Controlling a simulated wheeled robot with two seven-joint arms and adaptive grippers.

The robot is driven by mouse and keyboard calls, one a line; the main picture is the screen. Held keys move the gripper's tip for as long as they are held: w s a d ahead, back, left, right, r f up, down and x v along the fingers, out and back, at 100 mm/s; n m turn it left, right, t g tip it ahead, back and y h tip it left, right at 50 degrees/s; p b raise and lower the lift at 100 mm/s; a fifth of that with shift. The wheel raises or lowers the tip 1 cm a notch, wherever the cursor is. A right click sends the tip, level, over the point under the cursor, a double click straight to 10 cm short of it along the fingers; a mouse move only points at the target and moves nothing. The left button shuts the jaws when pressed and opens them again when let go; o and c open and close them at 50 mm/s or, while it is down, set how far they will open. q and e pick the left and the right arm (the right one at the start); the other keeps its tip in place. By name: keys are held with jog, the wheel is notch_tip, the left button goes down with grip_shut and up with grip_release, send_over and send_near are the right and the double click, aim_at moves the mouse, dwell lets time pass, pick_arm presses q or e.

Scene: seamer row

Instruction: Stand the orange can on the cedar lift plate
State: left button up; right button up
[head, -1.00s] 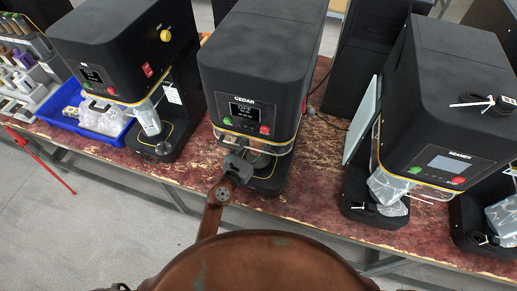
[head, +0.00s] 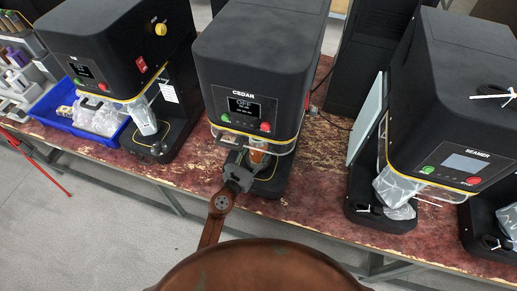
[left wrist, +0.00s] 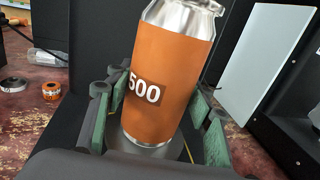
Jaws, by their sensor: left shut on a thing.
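The orange can (left wrist: 170,75), marked 500 with a silver top, is held between the green-padded fingers of my left gripper (left wrist: 155,120) in the left wrist view. It looks slightly tilted in that picture. In the head view, part of the can (head: 258,158) shows under the head of the cedar machine (head: 252,75), beyond my left gripper (head: 242,172). A metallic round lift plate (left wrist: 178,153) shows partly under the can's base. I cannot tell whether the can touches it. My right gripper is out of view.
A black machine with a blue bin (head: 62,128) beside it stands to the left. The seamer machine (head: 445,120) and a pale panel (head: 366,120) stand to the right. A tape roll (left wrist: 51,90) lies on the worn red bench (head: 318,185).

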pick_arm(q)
jog(key=shift+f, duration=0.15)
jog(key=o, duration=1.7)
jog(key=v, duration=1.2)
